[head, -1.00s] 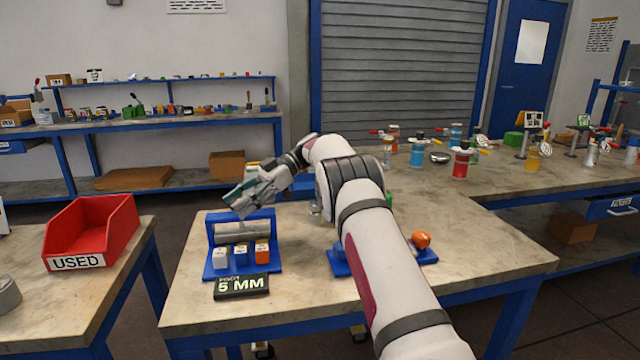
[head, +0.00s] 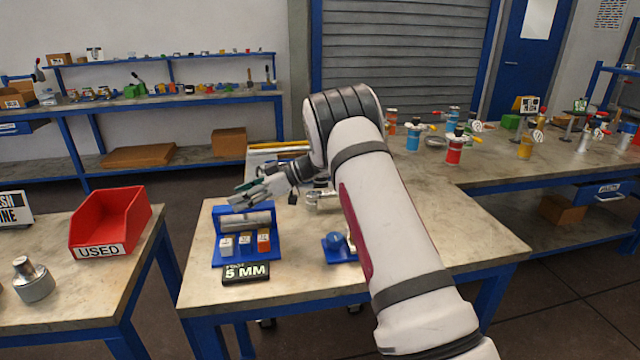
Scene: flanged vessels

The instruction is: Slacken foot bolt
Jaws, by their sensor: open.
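My gripper (head: 246,194) is open, with its greenish fingers pointing left above the blue rack (head: 228,258). Nothing shows between its fingers. The rack carries a grey cylindrical bar across its top and small blocks in white and orange on its lower step. A silver metal part (head: 322,200) stands behind and right of the gripper, partly covered by my arm. I cannot make out the foot bolt; my arm hides much of the table's middle.
A small blue base (head: 338,250) with a rounded blue top stands beside my arm. A red bin (head: 108,222) marked "USED" and a metal fitting (head: 32,279) sit on the left table. Several coloured vessels stand on the right bench.

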